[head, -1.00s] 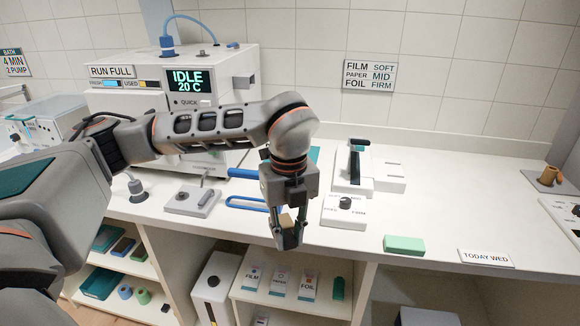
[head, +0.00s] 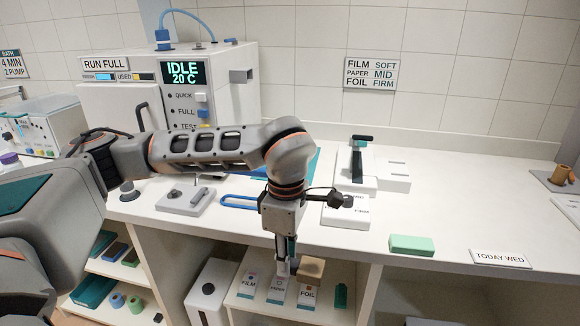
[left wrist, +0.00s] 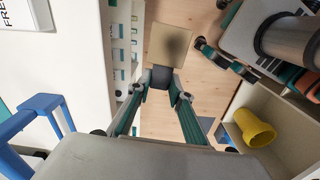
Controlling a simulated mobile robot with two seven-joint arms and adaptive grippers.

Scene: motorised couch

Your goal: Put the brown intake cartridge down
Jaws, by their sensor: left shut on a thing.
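The brown intake cartridge (head: 311,267) is a tan block, held below the counter's front edge, in front of the open shelf. In the left wrist view its square tan face (left wrist: 168,45) shows just beyond the fingertips, with a dark part between them. My left gripper (head: 286,256) points down and is shut on the cartridge; its fingers also show in the left wrist view (left wrist: 164,84). In that view, wooden floor lies beneath the cartridge. No support touching the cartridge can be made out.
Labelled FILM (head: 248,287), PAPER (head: 278,290) and FOIL (head: 307,294) packs stand on the shelf behind the gripper. A green block (head: 412,245) lies near the counter's front edge.

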